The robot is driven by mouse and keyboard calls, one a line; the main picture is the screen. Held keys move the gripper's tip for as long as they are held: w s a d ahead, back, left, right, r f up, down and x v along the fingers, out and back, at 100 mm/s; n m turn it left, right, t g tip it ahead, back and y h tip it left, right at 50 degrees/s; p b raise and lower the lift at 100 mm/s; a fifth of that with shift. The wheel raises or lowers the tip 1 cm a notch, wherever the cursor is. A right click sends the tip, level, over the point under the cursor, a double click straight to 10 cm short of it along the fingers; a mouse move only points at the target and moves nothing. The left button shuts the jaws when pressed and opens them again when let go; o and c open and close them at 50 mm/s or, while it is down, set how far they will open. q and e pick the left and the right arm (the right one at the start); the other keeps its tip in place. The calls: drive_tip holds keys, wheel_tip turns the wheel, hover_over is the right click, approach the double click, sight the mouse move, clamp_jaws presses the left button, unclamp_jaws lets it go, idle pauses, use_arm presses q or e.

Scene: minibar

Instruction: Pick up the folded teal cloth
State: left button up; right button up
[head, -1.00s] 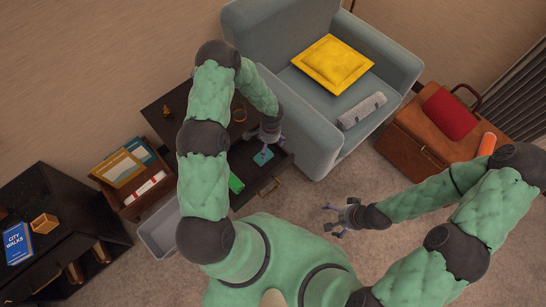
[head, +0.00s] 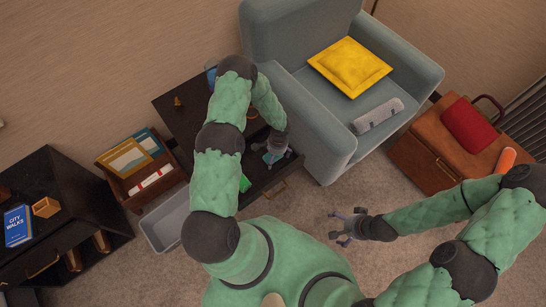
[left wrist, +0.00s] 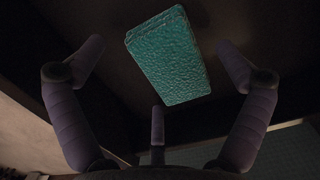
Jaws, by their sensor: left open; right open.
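The folded teal cloth (left wrist: 168,57) lies in the dark open drawer, close ahead of my left gripper in the left wrist view. In the head view a small part of the cloth (head: 270,158) shows beside the left gripper's fingers. My left gripper (head: 272,152) is open over the drawer. In the left wrist view its fingers (left wrist: 160,80) are spread apart, with the cloth beyond them and nothing held. My right gripper (head: 340,230) is open and empty above the carpet, right of the drawer.
A green item (head: 244,183) lies in the drawer. The blue-grey armchair (head: 330,150) stands close to the right of the dark cabinet (head: 175,110). A grey bin (head: 165,222) and a wooden magazine box (head: 133,198) stand to the left. Carpet around the right gripper is clear.

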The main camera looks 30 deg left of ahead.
use_arm(q)
drive_tip(key=c, duration=1.1)
drive_tip(key=shift+r, duration=0.15)
drive_tip(key=shift+r, duration=0.25)
wheel_tip(320, 180, up, 2)
drive_tip(key=shift+w+r+p, duration=0.1)
drive_tip(key=shift+r+p, duration=0.1)
drive_tip(key=shift+p, duration=0.65)
drive_tip(key=s+d+r+p, duration=0.1)
drive_tip(key=s+d+r, duration=0.6)
drive_tip(key=s+r, duration=0.3)
drive_tip(key=shift+s+p, duration=0.35)
drive_tip(key=shift+s, duration=0.7)
